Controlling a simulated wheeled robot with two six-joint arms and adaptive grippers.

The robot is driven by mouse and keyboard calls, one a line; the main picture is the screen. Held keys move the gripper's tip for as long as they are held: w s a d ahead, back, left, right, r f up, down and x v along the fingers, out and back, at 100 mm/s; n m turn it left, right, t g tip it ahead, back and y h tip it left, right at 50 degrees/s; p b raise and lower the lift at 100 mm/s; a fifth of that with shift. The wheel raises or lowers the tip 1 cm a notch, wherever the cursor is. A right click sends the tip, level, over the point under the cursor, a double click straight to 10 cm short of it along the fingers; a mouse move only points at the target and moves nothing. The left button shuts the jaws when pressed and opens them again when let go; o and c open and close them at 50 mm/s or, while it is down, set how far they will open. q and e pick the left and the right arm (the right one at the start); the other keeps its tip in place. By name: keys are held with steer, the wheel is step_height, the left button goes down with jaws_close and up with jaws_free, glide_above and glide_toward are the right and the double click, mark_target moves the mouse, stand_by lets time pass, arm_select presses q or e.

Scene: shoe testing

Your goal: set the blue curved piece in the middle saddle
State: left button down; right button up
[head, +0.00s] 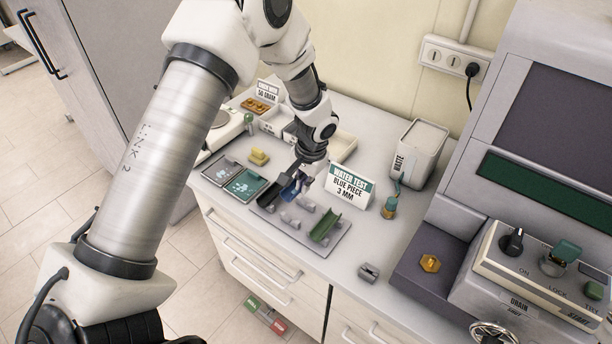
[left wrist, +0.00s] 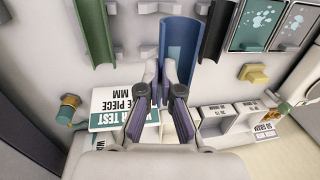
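The blue curved piece (left wrist: 180,42) is a trough-shaped half tube. In the left wrist view it lies between the green curved piece (left wrist: 95,30) and the dark curved piece (left wrist: 216,25). My left gripper (left wrist: 160,66) points down, its fingers closed on the near left wall of the blue piece. In the head view the left gripper (head: 296,190) is over the grey saddle plate (head: 290,238), and the arm hides most of the blue piece. The green piece (head: 326,226) and dark piece (head: 274,192) rest on the plate's outer saddles. Whether the blue piece touches a saddle is unclear.
A "Water test, blue piece, 3 mm" sign (head: 349,186) stands close behind the gripper. Two sample trays (head: 245,185) lie left of the plate.

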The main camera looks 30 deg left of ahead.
arm_select(q)
steer(key=f, duration=0.1)
steer(key=f+b, duration=0.2)
steer(key=f, duration=0.1)
steer(key=shift+s+d+f, duration=0.1)
steer(key=shift+s, duration=0.25)
steer(key=shift+w+f+h+b, duration=0.2)
steer(key=shift+f+h+b, duration=0.15)
steer(key=shift+f, duration=0.35)
arm_select(e)
step_height(320, 180, down, 3)
steer(key=shift+s+d+r, duration=0.1)
steer(key=shift+r, duration=0.05)
arm_select(q)
steer(key=shift+s+r, duration=0.1)
steer(key=shift+s, duration=0.05)
arm_select(e)
steer(key=shift+s, duration=0.1)
arm_select(q)
steer(key=shift+p, duration=0.4)
arm_select(e)
steer(key=shift+r, duration=0.4)
arm_select(q)
steer(key=shift+f+b, duration=1.05)
steer(key=shift+f, duration=0.55)
arm_select(e)
steer(key=shift+f, duration=1.05)
